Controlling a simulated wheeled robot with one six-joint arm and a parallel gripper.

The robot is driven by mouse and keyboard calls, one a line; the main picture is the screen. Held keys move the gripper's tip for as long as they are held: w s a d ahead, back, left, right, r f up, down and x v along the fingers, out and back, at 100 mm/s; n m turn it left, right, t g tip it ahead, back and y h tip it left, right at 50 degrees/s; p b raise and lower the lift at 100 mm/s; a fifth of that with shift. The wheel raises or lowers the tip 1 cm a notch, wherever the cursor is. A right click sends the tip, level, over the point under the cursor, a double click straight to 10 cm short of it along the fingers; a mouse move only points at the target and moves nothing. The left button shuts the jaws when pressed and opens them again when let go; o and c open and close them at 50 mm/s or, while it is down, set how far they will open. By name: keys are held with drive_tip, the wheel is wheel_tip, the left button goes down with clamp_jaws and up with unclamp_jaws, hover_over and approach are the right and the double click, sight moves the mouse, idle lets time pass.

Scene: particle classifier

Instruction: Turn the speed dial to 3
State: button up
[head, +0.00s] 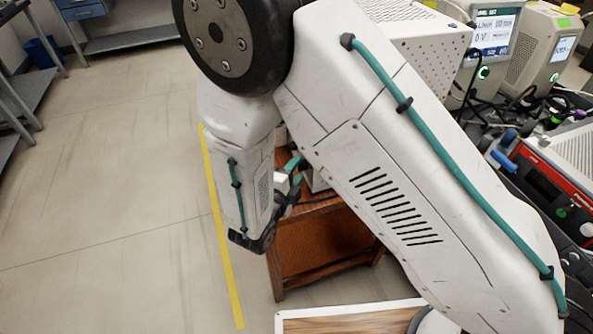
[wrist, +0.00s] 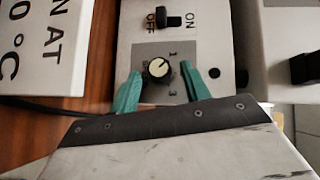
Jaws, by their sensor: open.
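The speed dial (wrist: 159,82) is a small black round knob with a pale cap or marker, set on a grey panel in the wrist view. The numbers 1 and 3 are printed to its right, 1 above and 3 below. Which number the dial points to cannot be told. My gripper (wrist: 163,76) has its two teal fingers apart, one on each side of the dial. Whether they touch it is unclear. In the head view, my arm hides the dial, and only a little of the teal fingers shows beside a wooden table (head: 322,240).
A black switch (wrist: 175,20) marked OFF and ON sits just above the dial. A white box with printed letters (wrist: 40,45) lies to the left. Another pale device with a black knob (wrist: 303,68) is to the right. Lab instruments (head: 492,40) crowd the right of the head view.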

drive_tip(key=shift+w+d, duration=0.1)
drive_tip(key=shift+w, duration=0.15)
drive_tip(key=c, duration=1)
drive_tip(key=shift+f, duration=0.1)
idle(0.6)
drive_tip(key=o, duration=1)
